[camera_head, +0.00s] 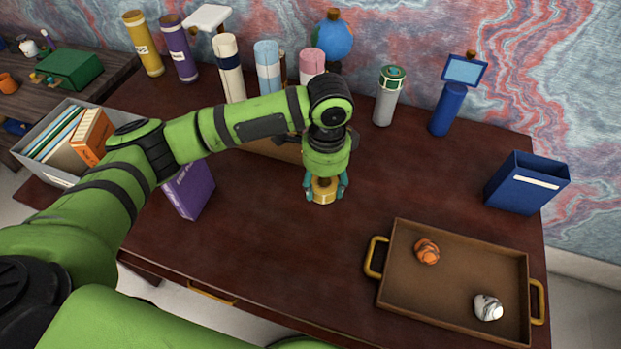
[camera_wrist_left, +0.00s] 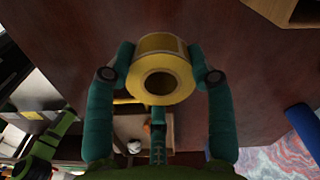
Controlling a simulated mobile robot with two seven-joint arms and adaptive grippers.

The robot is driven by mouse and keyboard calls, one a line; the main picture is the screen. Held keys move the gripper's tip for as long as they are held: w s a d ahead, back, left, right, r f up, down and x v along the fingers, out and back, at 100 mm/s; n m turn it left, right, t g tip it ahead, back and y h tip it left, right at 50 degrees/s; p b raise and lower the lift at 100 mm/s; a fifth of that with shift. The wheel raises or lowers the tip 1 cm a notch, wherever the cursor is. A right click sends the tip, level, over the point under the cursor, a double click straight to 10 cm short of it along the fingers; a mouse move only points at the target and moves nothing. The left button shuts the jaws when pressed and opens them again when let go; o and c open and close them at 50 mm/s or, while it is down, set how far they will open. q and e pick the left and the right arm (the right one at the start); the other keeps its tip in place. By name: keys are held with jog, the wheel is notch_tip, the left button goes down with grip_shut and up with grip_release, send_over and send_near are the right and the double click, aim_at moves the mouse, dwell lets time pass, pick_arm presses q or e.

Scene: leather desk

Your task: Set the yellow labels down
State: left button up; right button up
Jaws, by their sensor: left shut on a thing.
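The yellow labels are a yellow roll with a hollow core. My left gripper (camera_head: 323,196) is shut on the roll of yellow labels (camera_head: 323,187) over the middle of the desk. I cannot tell whether the roll touches the desk top. My right gripper is not in view.
A blue bin (camera_head: 526,184) stands right, a purple binder (camera_head: 188,190) left. Several rolls and a globe (camera_head: 333,42) line the back. Desk (camera_head: 300,255) in front is clear.

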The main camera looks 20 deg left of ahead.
aim_at(285, 185)
pick_arm(q)
jog(key=s+d+r, duration=0.3)
jog(key=d, duration=0.1)
jog(key=s+a+r+n, duration=0.1)
jog(key=a+r+n, duration=0.1)
jog(key=a+n, duration=0.4)
jog(key=s+a+r+n, duration=0.1)
jog(key=a+r+n, duration=0.1)
jog(key=a+n, duration=0.4)
jog(key=shift+s+a+r+n, duration=0.3)
jog(key=shift+s+n, duration=0.1)
jog(key=shift+n, duration=0.5)
jog(key=shift+d+f+b, duration=0.1)
jog(key=shift+b, duration=0.2)
